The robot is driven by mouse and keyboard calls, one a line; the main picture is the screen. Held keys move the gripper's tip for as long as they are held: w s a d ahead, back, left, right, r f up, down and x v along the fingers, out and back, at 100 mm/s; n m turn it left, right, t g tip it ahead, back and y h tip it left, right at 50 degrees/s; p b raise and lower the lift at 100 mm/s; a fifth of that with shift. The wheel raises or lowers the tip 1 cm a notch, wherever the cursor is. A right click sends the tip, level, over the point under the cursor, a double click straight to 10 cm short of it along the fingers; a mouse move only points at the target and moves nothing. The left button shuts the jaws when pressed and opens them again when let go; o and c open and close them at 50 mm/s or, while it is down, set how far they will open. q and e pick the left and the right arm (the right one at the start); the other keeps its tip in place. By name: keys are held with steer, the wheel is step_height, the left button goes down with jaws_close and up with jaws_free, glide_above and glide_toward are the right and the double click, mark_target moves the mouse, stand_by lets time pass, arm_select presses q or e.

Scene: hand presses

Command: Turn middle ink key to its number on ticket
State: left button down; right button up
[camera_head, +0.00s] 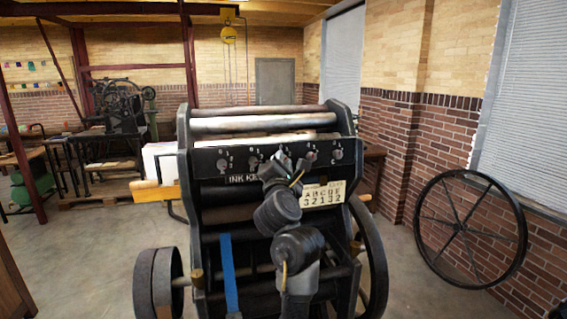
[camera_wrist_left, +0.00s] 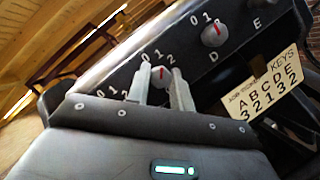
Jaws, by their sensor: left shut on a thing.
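A black press carries a row of ink keys on its front panel (camera_head: 205,163), lettered A to E. My left gripper (camera_head: 283,165) is at the middle key, C, and covers it in the head view. In the left wrist view its pale fingers (camera_wrist_left: 162,88) stand on either side of the middle key (camera_wrist_left: 160,72), shut on it. The key's red mark looks near upright, with numbers around it; its exact setting is hard to read. My right gripper is not in view.
The D key (camera_wrist_left: 215,34) sits close beside the held key. Keys A (camera_head: 222,163) and B (camera_head: 253,163) are to its left. A large spoked wheel (camera_head: 470,229) leans by the right brick wall. Open floor lies on both sides of the press.

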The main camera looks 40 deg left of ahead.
arm_select(q)
steer(key=c, duration=1.2)
jaws_free()
steer(key=shift+c, duration=0.2)
steer(key=b+v, duration=0.1)
steer(key=v, duration=0.6)
steer(key=shift+s+d, duration=0.2)
steer(key=shift+s, duration=0.05)
steer(key=shift+f, duration=0.1)
